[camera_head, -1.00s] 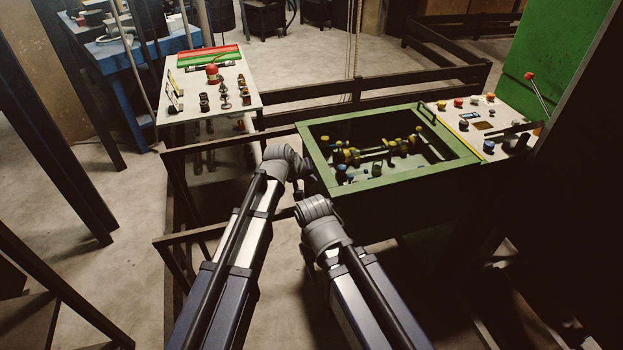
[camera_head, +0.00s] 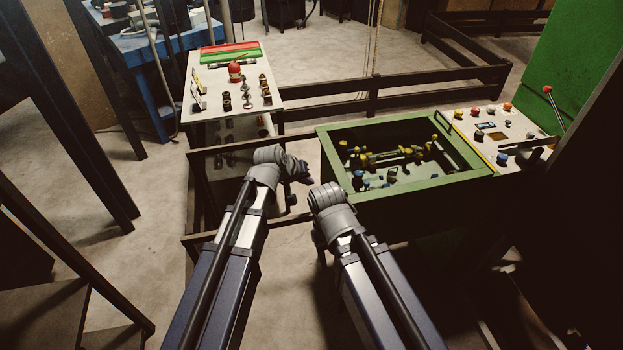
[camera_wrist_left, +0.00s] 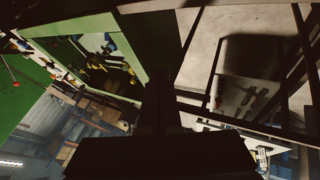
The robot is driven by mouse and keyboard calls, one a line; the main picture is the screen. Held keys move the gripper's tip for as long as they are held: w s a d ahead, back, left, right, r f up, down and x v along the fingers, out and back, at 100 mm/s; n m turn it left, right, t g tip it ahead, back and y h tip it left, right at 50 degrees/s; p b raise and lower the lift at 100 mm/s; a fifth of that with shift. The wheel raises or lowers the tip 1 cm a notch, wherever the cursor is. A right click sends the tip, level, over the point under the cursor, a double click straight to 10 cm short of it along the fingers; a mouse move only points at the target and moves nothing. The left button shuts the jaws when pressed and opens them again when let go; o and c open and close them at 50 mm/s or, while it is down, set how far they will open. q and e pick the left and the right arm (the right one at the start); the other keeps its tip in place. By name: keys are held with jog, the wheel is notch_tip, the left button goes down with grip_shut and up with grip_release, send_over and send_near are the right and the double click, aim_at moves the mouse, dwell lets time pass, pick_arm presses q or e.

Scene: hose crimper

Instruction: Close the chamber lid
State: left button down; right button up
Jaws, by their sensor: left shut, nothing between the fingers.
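The green chamber (camera_head: 423,194) stands open at centre right, with several yellow, blue and dark fittings inside. A dark bar handle (camera_head: 453,153) sits at its right rim. I cannot pick out the lid for certain. A tall green panel (camera_head: 567,62) rises behind on the right. My left gripper (camera_head: 300,170) is shut and empty, left of the chamber and apart from it. In the left wrist view the open chamber (camera_wrist_left: 140,32) is at upper left, and the gripper is a dark shape. My right arm ends at the chamber's near left corner; its fingers are hidden.
A control panel (camera_head: 492,132) with several knobs and a red-tipped lever (camera_head: 549,92) adjoin the chamber on the right. A white table (camera_head: 206,108) with small parts stands at left. Dark rails (camera_head: 330,113) run behind.

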pick_arm(q)
jog(key=s+n+g+h, duration=0.1)
jog(key=n, duration=0.4)
jog(key=s+n+g+h+b, duration=0.1)
jog(key=n, duration=0.3)
jog(key=s+a+f+n+h+b, duration=0.1)
jog(key=n, duration=0.4)
jog(key=shift+s+f+n+g, duration=0.1)
jog(key=shift+s+n+g, duration=0.1)
jog(key=shift+n+g, duration=0.15)
jog(key=d+f+n+b, duration=0.1)
jog(key=d+f+b, duration=0.1)
jog(key=d+f+n+b, duration=0.2)
jog(key=b, duration=0.1)
jog(key=d+f+n+g+h+b, duration=0.1)
jog(key=d+f+b, duration=0.1)
jog(key=shift+w+d+f+n+b, duration=0.1)
jog(key=shift+w+f+n+b, duration=0.1)
jog(key=shift+f+n+b, duration=0.1)
jog(key=d, duration=0.3)
jog(key=shift+w+d+r, duration=0.1)
jog(key=shift+w, duration=0.3)
jog(key=shift+w+d, duration=0.1)
jog(key=shift+d, duration=0.5)
